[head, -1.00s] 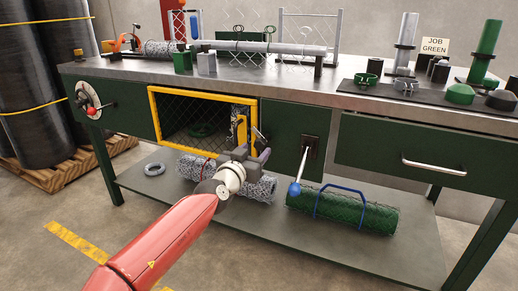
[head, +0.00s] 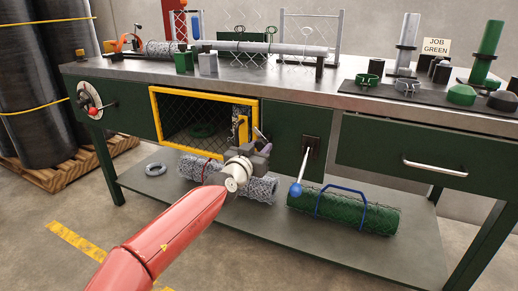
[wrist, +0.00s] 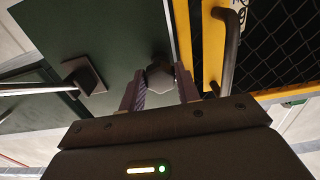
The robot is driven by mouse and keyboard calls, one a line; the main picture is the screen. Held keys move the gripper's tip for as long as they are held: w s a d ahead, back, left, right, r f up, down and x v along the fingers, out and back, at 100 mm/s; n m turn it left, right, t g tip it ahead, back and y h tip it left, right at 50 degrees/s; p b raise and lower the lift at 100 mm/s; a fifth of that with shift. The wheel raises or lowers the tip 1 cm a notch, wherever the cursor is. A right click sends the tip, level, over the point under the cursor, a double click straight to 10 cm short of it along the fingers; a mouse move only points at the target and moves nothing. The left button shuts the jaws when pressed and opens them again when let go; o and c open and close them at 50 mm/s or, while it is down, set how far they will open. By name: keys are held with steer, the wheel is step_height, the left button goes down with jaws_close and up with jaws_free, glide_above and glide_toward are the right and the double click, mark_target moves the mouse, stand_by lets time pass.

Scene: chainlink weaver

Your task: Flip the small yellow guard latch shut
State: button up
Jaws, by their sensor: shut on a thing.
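The yellow-framed mesh guard (head: 205,93) covers the opening at the bench's left and looks closed. A dark bar handle (wrist: 230,50) is on its yellow frame in the wrist view. My gripper (head: 259,147) is just in front of the green panel, at the guard's right edge. In the wrist view, its fingers (wrist: 160,88) are on both sides of a small grey faceted knob (wrist: 160,77), shut on it. This knob is beside the yellow frame and seems to be the guard latch's end; no yellow shows on it.
A lever with a blue knob (head: 296,189) stands out from the panel to the right. Mesh rolls, including a green one (head: 343,213), lie on the lower shelf. A drawer handle (head: 434,167) is further right. The floor in front is clear.

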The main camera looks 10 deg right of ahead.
steer(key=n, duration=0.4)
steer(key=shift+n+p, duration=0.3)
steer(key=shift+p, duration=0.05)
steer(key=shift+n+p, duration=0.3)
steer(key=shift+n, duration=1.7)
steer(key=o, duration=1)
